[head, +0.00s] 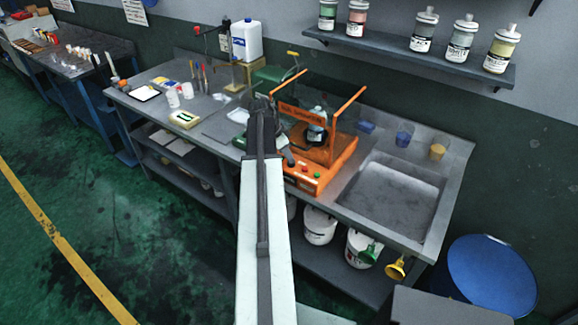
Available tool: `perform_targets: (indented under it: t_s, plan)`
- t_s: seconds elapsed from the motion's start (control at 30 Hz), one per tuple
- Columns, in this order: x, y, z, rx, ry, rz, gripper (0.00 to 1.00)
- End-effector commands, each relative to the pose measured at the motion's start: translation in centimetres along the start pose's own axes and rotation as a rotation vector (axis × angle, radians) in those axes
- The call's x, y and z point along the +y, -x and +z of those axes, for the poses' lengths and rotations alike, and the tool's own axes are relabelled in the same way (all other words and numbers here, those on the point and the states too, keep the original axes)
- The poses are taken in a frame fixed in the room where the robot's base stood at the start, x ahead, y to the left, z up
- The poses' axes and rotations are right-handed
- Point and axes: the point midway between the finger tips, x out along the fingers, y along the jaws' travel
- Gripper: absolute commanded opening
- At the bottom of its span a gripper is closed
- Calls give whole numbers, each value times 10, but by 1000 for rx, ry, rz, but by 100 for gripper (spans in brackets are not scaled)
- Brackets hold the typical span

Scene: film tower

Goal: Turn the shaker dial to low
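The orange shaker (340,163) stands on the metal workbench, left of the sink, with clear panels around its upper part. A bottle (316,118) with a dark lower part is inside it. My gripper (284,148) is dark and small at the far end of my arm, close to the shaker's front left side. Its fingers are too small and dark to read.
A wall shelf (410,56) with several bottles hangs above. White buckets (319,226) stand below the bench. A blue barrel (487,272) stands at right. The green floor at left is clear.

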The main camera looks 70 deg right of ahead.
Motion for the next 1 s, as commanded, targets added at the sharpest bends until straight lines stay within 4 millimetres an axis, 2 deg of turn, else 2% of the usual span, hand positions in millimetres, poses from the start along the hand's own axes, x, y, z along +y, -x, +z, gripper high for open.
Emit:
perform_targets:
  t_s: [0.03, 0.1, 0.37, 0.5, 0.6, 0.63, 0.73, 1.0]
  plan:
    - [0, -17, 3, 0, -1, 0, 30]
    - [0, -23, 2, 0, 0, 0, 30]
    - [0, -22, 0, 0, 1, 0, 30]
    - [0, -22, 0, 0, 0, 0, 0]
    - [0, -22, 0, 0, 0, 0, 0]
    - [8, -20, 6, 0, 1, -1, 0]
    - [2, -21, 2, -1, 4, 0, 0]
    - [1, -22, 2, -2, 72, -29, 0]
